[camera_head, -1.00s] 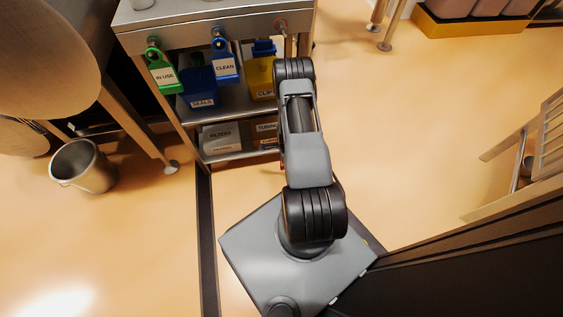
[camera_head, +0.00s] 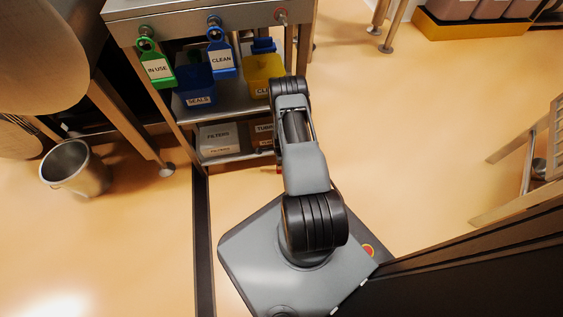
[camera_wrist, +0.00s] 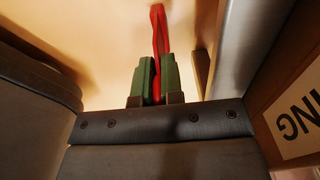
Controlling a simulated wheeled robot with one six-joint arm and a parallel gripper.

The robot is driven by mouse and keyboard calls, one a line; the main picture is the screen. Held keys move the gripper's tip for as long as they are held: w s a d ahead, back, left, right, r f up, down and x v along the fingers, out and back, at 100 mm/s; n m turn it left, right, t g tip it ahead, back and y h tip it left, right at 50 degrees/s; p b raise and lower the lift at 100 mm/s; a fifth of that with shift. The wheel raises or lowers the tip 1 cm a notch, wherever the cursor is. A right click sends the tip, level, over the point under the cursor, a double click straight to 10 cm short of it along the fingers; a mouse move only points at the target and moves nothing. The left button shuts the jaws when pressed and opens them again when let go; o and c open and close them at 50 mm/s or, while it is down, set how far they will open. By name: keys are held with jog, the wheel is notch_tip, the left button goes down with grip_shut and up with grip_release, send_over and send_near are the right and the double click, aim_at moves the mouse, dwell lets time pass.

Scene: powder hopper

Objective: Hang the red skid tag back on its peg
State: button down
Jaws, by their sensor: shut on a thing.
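In the wrist view my gripper (camera_wrist: 156,80) has green fingers closed on the red skid tag (camera_wrist: 158,28). The tag shows edge-on as a narrow red strip, standing out beyond the fingertips; its face is not visible. In the head view my arm hides the gripper and nearly all of the tag; only a small red bit shows below the cart's lower shelf. The bare peg with a red ring (camera_head: 281,16) is at the right end of the cart's front edge. The green IN USE tag (camera_head: 157,70) and blue CLEAN tag (camera_head: 221,60) hang on pegs to its left.
The cart (camera_head: 170,24) holds blue SEALS (camera_head: 196,87) and yellow (camera_head: 258,72) bins, with labelled boxes (camera_head: 217,137) below. A white label ending in NG (camera_wrist: 296,115) is close right of my gripper. A metal bucket (camera_head: 75,168) stands left.

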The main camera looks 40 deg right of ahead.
jog(key=shift+f, duration=0.15)
jog(key=c, duration=1.7)
grip_release()
jog(key=o, duration=0.4)
jog(key=shift+o, duration=0.2)
notch_tip(320, 180, up, 14)
jog(key=p, duration=0.6)
jog(key=shift+f, duration=0.1)
